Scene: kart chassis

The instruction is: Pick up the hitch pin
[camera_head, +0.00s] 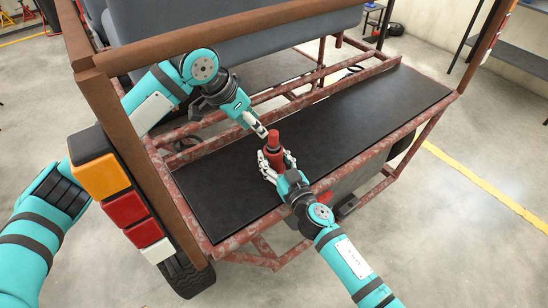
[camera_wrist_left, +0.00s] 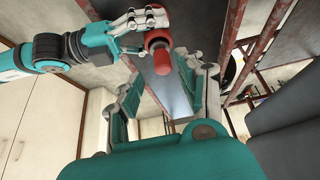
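The hitch pin (camera_head: 273,141) is a red, upright piece with a narrow top and a wider lower part, over the black deck of the kart chassis. My right gripper (camera_head: 277,164) has its fingers on both sides of the pin's lower part and appears closed on it. In the left wrist view the pin (camera_wrist_left: 161,62) points toward the camera, with the right gripper (camera_wrist_left: 146,20) at its wide end. My left gripper (camera_head: 261,131) is beside the pin's top. Its fingers are spread in the left wrist view (camera_wrist_left: 168,92). The pin's lower end is hidden.
The black deck (camera_head: 370,110) is mostly bare, framed by rusty red tubes (camera_head: 245,232). A brown post (camera_head: 125,150) with orange, red and white lights (camera_head: 122,207) stands at the left. A grey seat (camera_head: 215,40) stands behind.

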